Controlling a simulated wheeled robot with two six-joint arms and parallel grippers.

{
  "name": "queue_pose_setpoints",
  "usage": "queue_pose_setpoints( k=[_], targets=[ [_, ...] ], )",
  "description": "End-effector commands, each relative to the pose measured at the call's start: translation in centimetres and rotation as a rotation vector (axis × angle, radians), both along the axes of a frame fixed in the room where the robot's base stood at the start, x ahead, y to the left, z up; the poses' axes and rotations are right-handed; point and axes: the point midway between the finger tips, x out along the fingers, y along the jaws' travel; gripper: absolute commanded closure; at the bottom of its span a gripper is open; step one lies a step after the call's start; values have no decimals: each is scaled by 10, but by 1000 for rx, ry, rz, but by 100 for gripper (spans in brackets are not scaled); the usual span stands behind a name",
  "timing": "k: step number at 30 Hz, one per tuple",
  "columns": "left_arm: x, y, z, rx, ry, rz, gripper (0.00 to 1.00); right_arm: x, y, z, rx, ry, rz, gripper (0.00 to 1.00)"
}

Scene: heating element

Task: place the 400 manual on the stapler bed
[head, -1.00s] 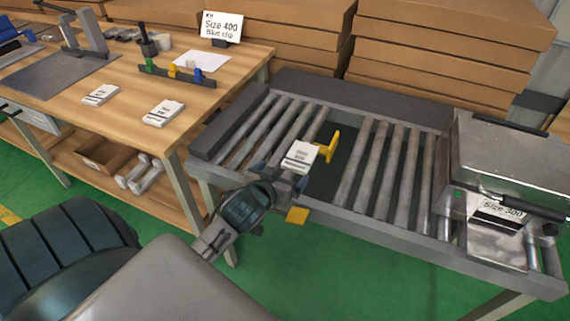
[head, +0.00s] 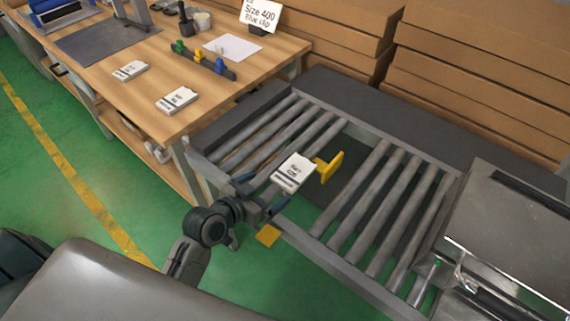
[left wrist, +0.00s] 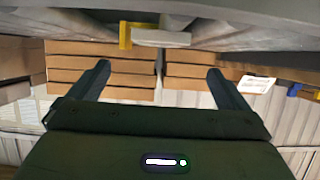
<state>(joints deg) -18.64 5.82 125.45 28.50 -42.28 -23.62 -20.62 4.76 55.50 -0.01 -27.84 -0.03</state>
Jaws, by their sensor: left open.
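A white manual (head: 294,173) lies flat in the gap between the rollers, beside an upright yellow stop (head: 328,168); its small print is not readable. A thin pale edge, probably the same manual (left wrist: 160,38), shows near the top of the left wrist view. The surface under the manual, likely the stapler bed, is mostly hidden. My left gripper (head: 262,193) is open and empty on the near side of the manual. Its two spread fingers (left wrist: 163,88) have nothing between them in the left wrist view. My right gripper is not in view.
Two more manuals, one at the left (head: 131,70) and one nearer (head: 177,99), lie on the wooden table (head: 215,100). A "Size 400 Blue clip" sign (head: 261,14) stands at its back. Rollers (head: 365,205) flank the gap. A metal machine (head: 510,230) stands at right.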

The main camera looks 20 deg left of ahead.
Motion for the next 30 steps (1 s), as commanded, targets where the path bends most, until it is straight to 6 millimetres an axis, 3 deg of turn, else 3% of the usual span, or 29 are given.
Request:
queue_pose_setpoints(
  k=[6, 14, 21, 30],
  targets=[
    [31, -11, -12, -3, -1, 1, 2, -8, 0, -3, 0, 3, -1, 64],
    [50, -19, -20, -2, 0, -1, 2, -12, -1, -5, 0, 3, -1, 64],
    [80, -30, -31, -2, 1, 1, 2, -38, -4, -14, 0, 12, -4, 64],
    [91, -34, -37, 0, 0, 1, 2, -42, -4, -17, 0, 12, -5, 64]
  ],
)
